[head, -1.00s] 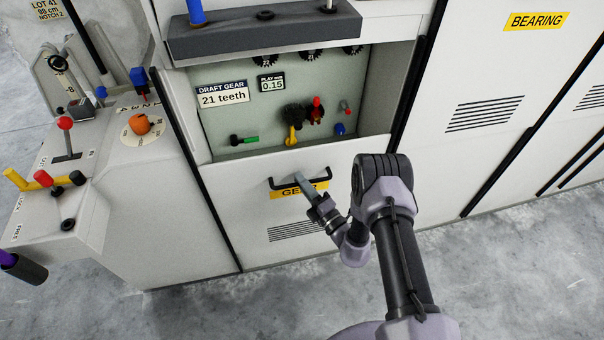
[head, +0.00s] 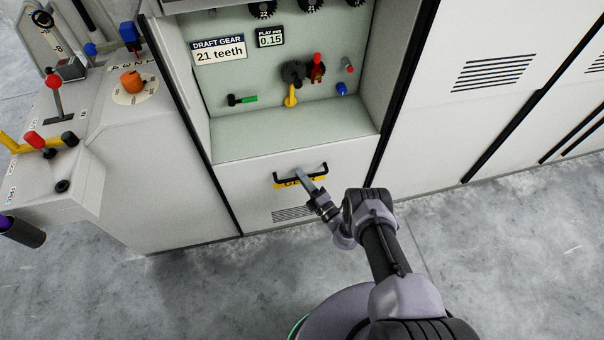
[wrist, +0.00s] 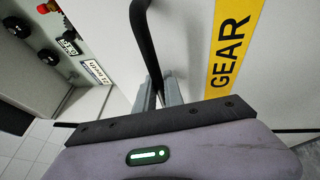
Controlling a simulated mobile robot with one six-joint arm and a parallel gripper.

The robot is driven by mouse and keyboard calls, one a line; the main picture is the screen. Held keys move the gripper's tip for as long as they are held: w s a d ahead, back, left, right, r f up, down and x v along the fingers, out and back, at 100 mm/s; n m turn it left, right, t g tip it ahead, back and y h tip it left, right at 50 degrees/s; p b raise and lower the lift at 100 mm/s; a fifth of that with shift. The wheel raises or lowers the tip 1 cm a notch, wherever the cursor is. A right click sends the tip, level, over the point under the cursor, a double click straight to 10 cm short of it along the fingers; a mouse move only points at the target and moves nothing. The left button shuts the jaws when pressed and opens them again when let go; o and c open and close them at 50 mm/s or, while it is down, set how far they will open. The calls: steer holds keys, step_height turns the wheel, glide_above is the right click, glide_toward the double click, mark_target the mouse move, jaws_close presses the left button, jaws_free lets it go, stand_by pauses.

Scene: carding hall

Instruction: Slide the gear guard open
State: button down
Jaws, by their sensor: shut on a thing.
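The gear guard (head: 243,203) is a white panel low on the machine front, with a vent at its lower edge. Its black bar handle (head: 281,179) sits above a yellow GEAR label, partly covered by my gripper. My gripper (head: 303,176) is shut on the handle. In the wrist view, the handle (wrist: 144,40) runs down between my two grey fingers (wrist: 160,92), beside the yellow GEAR label (wrist: 231,45). Above the guard, the gear recess (head: 230,130) is uncovered, showing gears and a pale ledge.
In the recess are a green-handled tool (head: 243,100), a yellow lever (head: 290,97) and a red knob (head: 317,62). A control console (head: 80,190) with levers and an orange knob (head: 131,81) stands at left. The concrete floor (head: 190,290) in front is clear.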

steer(key=c, duration=1.7)
jaws_free()
steer(key=v, duration=0.7)
steer(key=shift+s+d, duration=0.2)
steer(key=shift+f, duration=0.1)
